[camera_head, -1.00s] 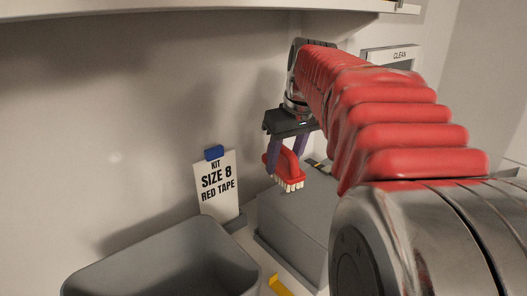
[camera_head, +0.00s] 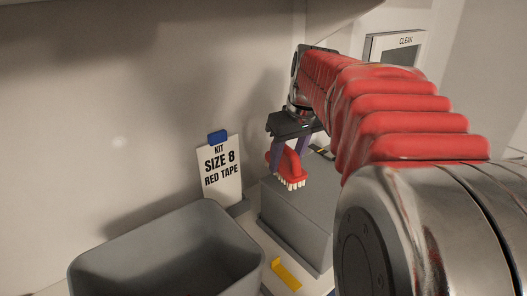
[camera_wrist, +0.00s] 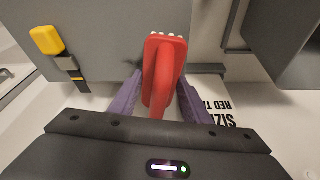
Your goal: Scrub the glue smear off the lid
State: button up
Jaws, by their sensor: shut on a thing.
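A red scrub brush (camera_head: 290,163) with white bristles is held in my gripper (camera_head: 288,150), its purple fingers closed on the brush handle. The bristles point down over the near-left part of a grey box's lid (camera_head: 302,196). I cannot tell whether they touch it. In the wrist view the brush (camera_wrist: 163,72) sits between my gripper's fingers (camera_wrist: 158,92), over the grey lid surface (camera_wrist: 100,25). A faint dark mark shows beside the brush there, but I cannot tell whether it is the glue smear.
An open grey bin (camera_head: 165,250) stands at the front left. A sign reading "KIT SIZE 8 RED TAPE" (camera_head: 221,175) stands behind it. A yellow piece (camera_head: 286,275) lies on the bench before the box. A yellow-and-black latch (camera_wrist: 50,42) shows in the wrist view.

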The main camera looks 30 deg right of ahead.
jog(key=shift+f, duration=0.95)
dwell(0.6)
jog(key=shift+d, duration=0.15)
jog(key=shift+w+d+r, duration=0.1)
jog(key=shift+w+d, duration=0.05)
jog(key=shift+d, duration=0.7)
jog(key=shift+w+d+r, duration=0.1)
jog(key=shift+w+d, duration=0.05)
jog(key=shift+d, duration=0.7)
jog(key=shift+d+f, duration=0.1)
jog(key=shift+w+d+f, duration=0.1)
jog(key=shift+d, duration=0.75)
jog(key=shift+w+d+f, duration=0.1)
jog(key=shift+d, duration=0.75)
jog(key=shift+r, duration=0.15)
jog(key=shift+a, duration=0.45)
jog(key=shift+s+a+f, duration=0.1)
jog(key=shift+s+a, duration=0.05)
jog(key=shift+a, duration=0.55)
jog(key=shift+s+a+f, duration=0.1)
jog(key=shift+a, duration=0.6)
